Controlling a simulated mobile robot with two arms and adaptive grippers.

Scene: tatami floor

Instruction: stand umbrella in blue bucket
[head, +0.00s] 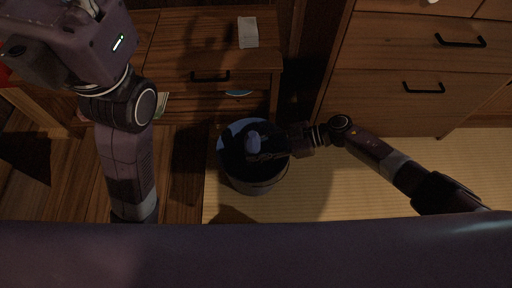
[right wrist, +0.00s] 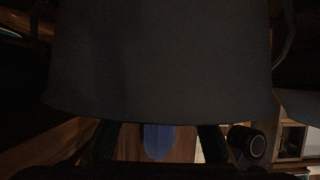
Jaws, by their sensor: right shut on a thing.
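The bucket (head: 256,187) stands on the tatami in the head view, below the drawers, its rim dark and its inside bluish. My right gripper (head: 264,145) reaches in from the right over the bucket's opening. It is shut on the umbrella (head: 253,142), a small blue-violet shape seen from above over the opening. In the right wrist view the umbrella (right wrist: 157,141) shows as a blue shape between the dark fingers. How deep its lower part reaches is hidden. My left arm rises at the left of the head view; its gripper is out of view.
A wooden drawer cabinet (head: 210,50) with a pale paper (head: 248,32) on top stands behind the bucket. Another wooden chest (head: 420,60) stands at the right. Tatami (head: 340,195) is clear right of the bucket. A large dark grey surface fills much of the wrist view.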

